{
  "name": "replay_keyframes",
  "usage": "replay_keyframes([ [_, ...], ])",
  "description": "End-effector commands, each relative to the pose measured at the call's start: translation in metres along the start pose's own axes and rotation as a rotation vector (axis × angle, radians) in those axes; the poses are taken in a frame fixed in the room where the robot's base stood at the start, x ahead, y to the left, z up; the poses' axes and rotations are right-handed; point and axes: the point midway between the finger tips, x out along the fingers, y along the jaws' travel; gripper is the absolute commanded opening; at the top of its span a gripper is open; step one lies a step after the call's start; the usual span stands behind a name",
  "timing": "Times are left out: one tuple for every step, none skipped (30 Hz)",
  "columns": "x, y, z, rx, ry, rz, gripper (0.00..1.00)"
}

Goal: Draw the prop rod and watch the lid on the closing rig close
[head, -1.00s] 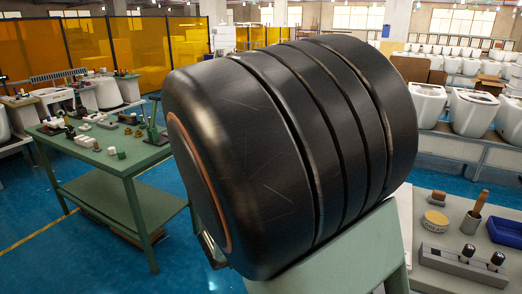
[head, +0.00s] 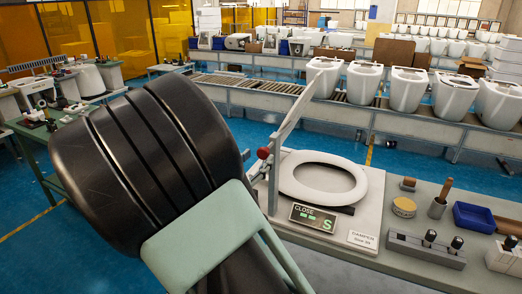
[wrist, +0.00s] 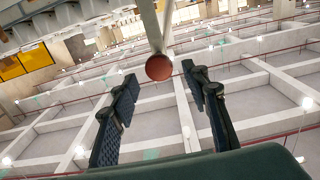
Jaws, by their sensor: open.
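The closing rig (head: 370,205) stands on the bench with a white ring-shaped seat (head: 352,187) lying flat on it. Its pale lid (head: 300,108) is raised, seen nearly edge-on and leaning right at the top. The prop rod's red knob (head: 263,153) is at the lid's lower left; most of the rod is hidden or too small to tell. In the wrist view, the round red knob (wrist: 159,67) is ahead, between my gripper's (wrist: 162,88) spread fingers. The fingers are open with space on both sides of the knob. My gripper is hidden in the head view.
A lit CLOSE display (head: 313,217) and a damper card (head: 362,240) are on the rig's front. To the right are a grey block with knobs (head: 425,249), a round tin (head: 404,207), a cup (head: 437,208) and a blue tray (head: 474,216). Toilets line the conveyor (head: 260,84) behind.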

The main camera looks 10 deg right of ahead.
Motion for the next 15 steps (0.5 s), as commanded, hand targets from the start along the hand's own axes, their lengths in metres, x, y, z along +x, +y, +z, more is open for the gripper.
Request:
replay_keyframes([
  [0.01, 0.001, -0.001, -0.002, 0.002, 0.002, 0.42],
  [0.015, 0.001, -0.001, -0.002, 0.001, 0.003, 0.42],
  [0.021, 0.001, -0.001, 0.0, 0.001, 0.003, 0.42],
  [0.026, 0.0, -0.001, 0.0, 0.002, 0.002, 0.42],
  [0.029, 0.0, -0.001, -0.001, 0.001, 0.001, 0.42],
  [0.034, 0.001, 0.0, -0.001, 0.0, 0.002, 0.42],
  [0.037, 0.001, -0.001, 0.0, 0.0, 0.002, 0.42],
  [0.039, 0.0, -0.001, 0.0, 0.0, 0.001, 0.42],
  [0.042, 0.0, -0.001, 0.0, 0.0, 0.0, 0.42],
  [0.043, 0.0, 0.0, 0.0, 0.0, -0.001, 0.42],
  [0.044, 0.0, 0.0, 0.0, 0.0, -0.001, 0.42],
  [0.045, 0.0, 0.0, 0.0, -0.001, -0.001, 0.42],
  [0.046, 0.0, 0.0, 0.0, -0.001, -0.001, 0.42],
  [0.046, 0.0, 0.0, 0.0, -0.001, -0.001, 0.42],
  [0.046, 0.0, 0.001, 0.0, -0.001, -0.001, 0.42],
])
